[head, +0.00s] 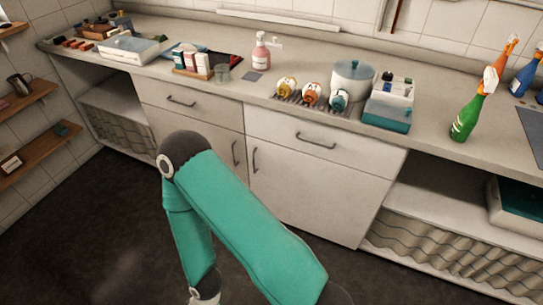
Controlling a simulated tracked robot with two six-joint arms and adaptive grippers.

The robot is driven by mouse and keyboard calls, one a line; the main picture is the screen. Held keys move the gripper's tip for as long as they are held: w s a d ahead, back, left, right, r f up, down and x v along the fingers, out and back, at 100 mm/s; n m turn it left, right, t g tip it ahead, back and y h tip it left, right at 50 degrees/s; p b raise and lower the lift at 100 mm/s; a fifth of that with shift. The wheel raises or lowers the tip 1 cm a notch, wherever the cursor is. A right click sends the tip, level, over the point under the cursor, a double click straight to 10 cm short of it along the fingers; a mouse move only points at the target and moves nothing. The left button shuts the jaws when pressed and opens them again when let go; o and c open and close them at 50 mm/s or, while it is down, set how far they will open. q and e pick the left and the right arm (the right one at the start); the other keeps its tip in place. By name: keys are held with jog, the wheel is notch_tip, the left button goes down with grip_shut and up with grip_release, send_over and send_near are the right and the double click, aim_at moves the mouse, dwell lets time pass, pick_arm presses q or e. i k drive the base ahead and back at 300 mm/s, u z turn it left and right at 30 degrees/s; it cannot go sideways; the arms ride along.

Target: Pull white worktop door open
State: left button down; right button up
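The white worktop door (310,200) is the lower front of the right cabinet, under a drawer. Its vertical dark handle (254,160) is near its left edge, and the door looks shut. A second door (220,150) stands to its left, with a vertical handle (235,153) near its right edge; it also looks shut. One teal arm of mine rises in front of the cabinets and bends down at the bottom edge. Neither gripper's fingers show.
Drawers with horizontal handles sit above both doors: left (185,103), right (320,146). Open shelves with curtains flank the cabinets, left (118,130) and right (430,255). Bottles, a pot (353,80) and boxes stand on the worktop (225,90). The dark floor (90,225) is clear at left.

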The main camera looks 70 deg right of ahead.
aim_at(337, 202)
jog(key=z, duration=0.5)
jog(key=i, duration=1.05)
jog(key=z, duration=0.8)
jog(key=k, duration=0.7)
jog(key=z, duration=0.25)
jog(key=i, duration=0.75)
jog(key=u, duration=0.15)
